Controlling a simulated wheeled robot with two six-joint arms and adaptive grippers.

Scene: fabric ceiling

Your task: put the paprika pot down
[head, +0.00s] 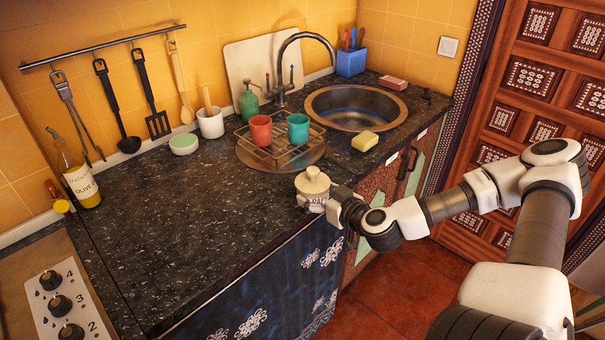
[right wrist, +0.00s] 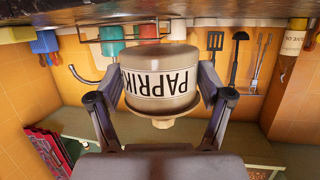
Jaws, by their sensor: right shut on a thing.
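The paprika pot (head: 312,183) is cream-coloured with a lidded, knobbed top. It is at the counter's front edge, right of the middle in the head view, and looks upright. My right gripper (head: 322,205) is shut on it from the front right. In the right wrist view, which is upside down, the pot (right wrist: 160,85) shows its PAPRIKA label between the two fingers (right wrist: 163,88). The dark speckled counter (head: 200,235) lies behind and left of the pot. I cannot tell whether the pot's base touches it. My left gripper is not in view.
Behind the pot stands a wire rack (head: 280,152) with a red cup (head: 260,130) and a teal cup (head: 298,128). A yellow sponge (head: 365,141) lies by the sink (head: 355,107). The counter left of the pot is broadly clear. An oil bottle (head: 79,180) stands far left.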

